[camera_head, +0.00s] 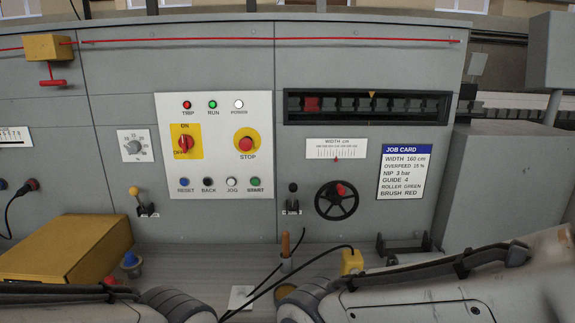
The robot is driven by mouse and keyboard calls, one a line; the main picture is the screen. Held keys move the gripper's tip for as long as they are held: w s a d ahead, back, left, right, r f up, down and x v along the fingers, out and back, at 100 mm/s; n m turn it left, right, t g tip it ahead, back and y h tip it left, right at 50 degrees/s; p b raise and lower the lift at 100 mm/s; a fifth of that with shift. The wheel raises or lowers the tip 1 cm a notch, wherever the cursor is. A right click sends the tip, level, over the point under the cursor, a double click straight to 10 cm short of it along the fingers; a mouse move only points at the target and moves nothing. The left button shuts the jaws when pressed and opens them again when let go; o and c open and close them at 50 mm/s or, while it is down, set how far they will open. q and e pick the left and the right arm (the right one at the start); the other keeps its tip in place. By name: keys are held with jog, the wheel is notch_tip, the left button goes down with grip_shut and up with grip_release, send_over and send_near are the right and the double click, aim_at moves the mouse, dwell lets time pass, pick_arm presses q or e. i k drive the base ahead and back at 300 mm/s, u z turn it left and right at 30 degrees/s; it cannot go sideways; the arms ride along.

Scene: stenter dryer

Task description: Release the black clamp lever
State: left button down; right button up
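The black clamp lever (292,196) is on the grey machine front, just left of the black handwheel (336,200) with its red knob. It has a round black knob at the top, and it stands about upright above a small dark base with light markings. Nothing touches it. Parts of my two arms show along the bottom edge, at the lower left and lower right. Neither gripper can be made out, so their fingers are out of the picture or hidden.
A control panel (213,110) with switches and buttons is left of the lever. A second lever (139,202) has a yellow knob. A job card (404,172) hangs at right.

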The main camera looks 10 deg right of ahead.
aim_at(293, 188)
jog(key=z, duration=0.25)
jog(key=i, duration=1.05)
jog(key=z, duration=0.35)
